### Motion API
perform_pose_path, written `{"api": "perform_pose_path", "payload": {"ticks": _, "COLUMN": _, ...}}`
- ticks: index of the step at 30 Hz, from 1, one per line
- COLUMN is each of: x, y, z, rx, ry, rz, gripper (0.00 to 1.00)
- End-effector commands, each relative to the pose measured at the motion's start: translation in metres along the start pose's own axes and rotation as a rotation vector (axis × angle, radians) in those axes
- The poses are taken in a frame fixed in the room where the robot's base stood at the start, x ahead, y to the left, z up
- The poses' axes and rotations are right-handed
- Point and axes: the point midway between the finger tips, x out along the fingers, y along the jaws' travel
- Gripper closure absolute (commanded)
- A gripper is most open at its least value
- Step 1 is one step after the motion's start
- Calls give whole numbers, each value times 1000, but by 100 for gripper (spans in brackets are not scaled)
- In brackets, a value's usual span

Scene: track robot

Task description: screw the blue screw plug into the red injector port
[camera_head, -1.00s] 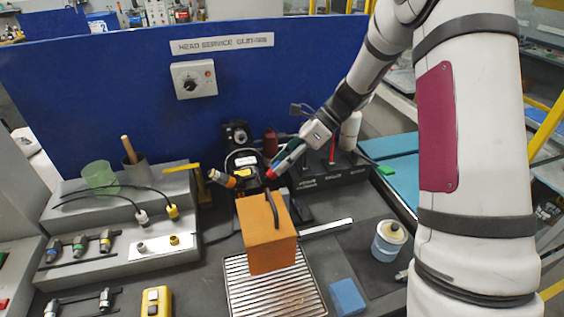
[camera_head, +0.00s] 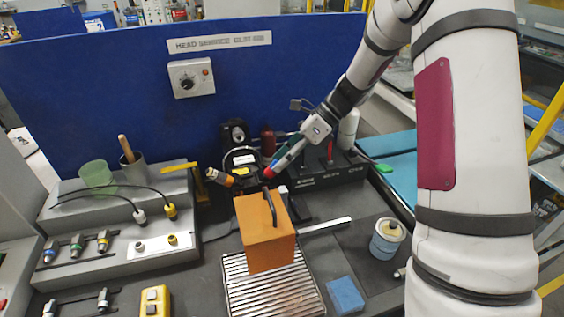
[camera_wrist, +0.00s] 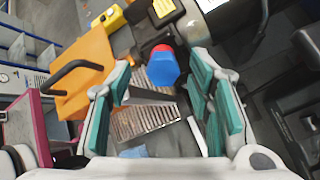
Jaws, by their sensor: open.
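The blue screw plug (camera_wrist: 163,70) shows its hexagonal blue head in the wrist view, between and just beyond my fingertips. A red ring, likely the red injector port (camera_wrist: 161,48), shows at its far edge; I cannot tell how deep the plug sits in it. In the head view the red port (camera_head: 268,172) is a small red spot behind the orange box. My gripper (camera_wrist: 161,74) is open, with teal-padded fingers on either side of the plug and visible gaps. In the head view my gripper (camera_head: 277,165) reaches down to the red port; the plug is mostly hidden there.
An orange box with a dark handle (camera_head: 265,235) stands close in front of the port. An orange-tipped cylinder (camera_head: 220,177) lies left of it. A black block (camera_head: 325,173) is to the right. A metal grate (camera_head: 275,292) and blue pad (camera_head: 345,295) lie in front.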

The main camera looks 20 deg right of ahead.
Motion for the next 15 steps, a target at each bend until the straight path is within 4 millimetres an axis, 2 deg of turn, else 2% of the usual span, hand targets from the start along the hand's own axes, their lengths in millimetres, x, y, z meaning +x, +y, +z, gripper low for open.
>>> {"api": "perform_pose_path", "payload": {"ticks": 9, "x": -62, "y": -1, "z": -1, "rx": 1, "ry": -1, "rz": -5, "gripper": 53}}
{"api": "perform_pose_path", "payload": {"ticks": 15, "x": -94, "y": 0, "z": -1, "rx": 2, "ry": 0, "rz": -2, "gripper": 53}}
